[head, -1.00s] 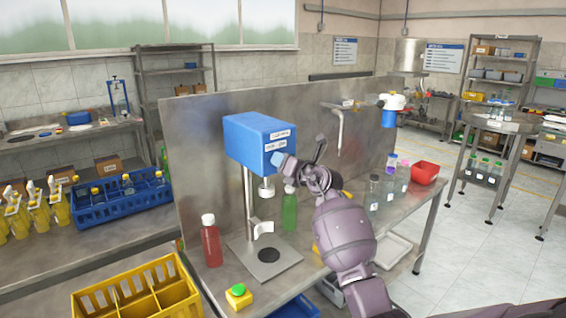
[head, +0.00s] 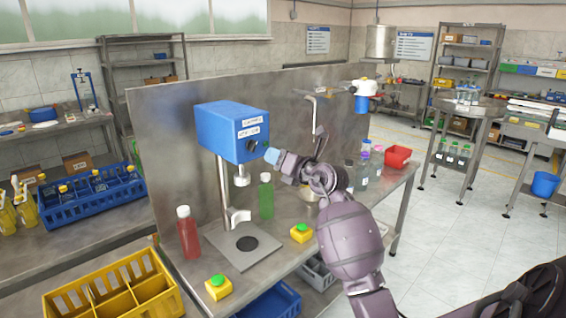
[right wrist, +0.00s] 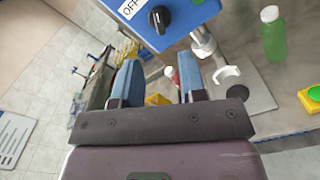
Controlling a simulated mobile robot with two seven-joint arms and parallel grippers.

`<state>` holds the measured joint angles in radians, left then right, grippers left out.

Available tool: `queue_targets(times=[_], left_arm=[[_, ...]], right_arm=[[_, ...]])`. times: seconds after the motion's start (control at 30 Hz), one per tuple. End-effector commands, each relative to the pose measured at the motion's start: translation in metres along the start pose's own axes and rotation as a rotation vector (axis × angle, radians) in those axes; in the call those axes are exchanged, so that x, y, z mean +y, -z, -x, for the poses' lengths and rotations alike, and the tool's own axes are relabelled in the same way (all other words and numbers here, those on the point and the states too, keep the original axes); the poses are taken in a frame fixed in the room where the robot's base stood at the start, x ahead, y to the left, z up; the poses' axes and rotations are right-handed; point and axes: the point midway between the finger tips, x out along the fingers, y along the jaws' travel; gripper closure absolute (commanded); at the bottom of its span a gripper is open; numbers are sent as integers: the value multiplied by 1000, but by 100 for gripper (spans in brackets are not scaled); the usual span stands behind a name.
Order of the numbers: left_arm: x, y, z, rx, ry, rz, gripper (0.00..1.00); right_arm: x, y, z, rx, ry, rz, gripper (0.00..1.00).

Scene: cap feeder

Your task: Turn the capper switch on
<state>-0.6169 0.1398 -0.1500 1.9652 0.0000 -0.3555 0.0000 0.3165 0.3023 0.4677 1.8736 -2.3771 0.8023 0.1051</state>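The capper (head: 232,130) is a blue box on a metal post with a base plate, standing on the steel bench. Its labelled end carries a black rotary switch (right wrist: 159,19), close up in the right wrist view beside a label reading "OFF". In the head view the switch is small, near the box's lower right corner. My right gripper (head: 272,156) is just right of that end, apart from it. The right wrist view shows its two blue fingers (right wrist: 157,82) spread with nothing between them, below the switch in the picture. My left gripper is not in view.
A red bottle (head: 188,232) and a green bottle (head: 266,196) stand beside the capper. Yellow boxes with green buttons (head: 218,287) (head: 302,232) sit on the bench. A metal panel (head: 160,150) stands behind. Clear bottles and a red bin (head: 397,156) are farther right.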

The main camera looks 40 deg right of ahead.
Motion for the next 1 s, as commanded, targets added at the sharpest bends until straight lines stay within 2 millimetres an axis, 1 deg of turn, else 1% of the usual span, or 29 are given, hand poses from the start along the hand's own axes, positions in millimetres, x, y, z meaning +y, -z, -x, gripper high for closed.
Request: queue_targets(times=[0.03, 0.1, 0.23, 0.83, 0.93, 1.0], left_arm=[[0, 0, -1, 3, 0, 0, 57], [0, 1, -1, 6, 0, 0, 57], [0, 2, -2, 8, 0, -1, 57], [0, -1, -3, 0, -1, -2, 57], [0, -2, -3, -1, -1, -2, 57], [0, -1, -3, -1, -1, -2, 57]], right_arm=[[0, 1, 6, -1, 0, 1, 62], [0, 0, 12, -1, 0, 1, 62], [0, 0, 17, 0, -1, 1, 62], [0, -1, 18, -3, -1, 4, 62], [3, -7, 18, -44, -17, 1, 62], [11, -16, 19, -94, -69, -40, 62]])
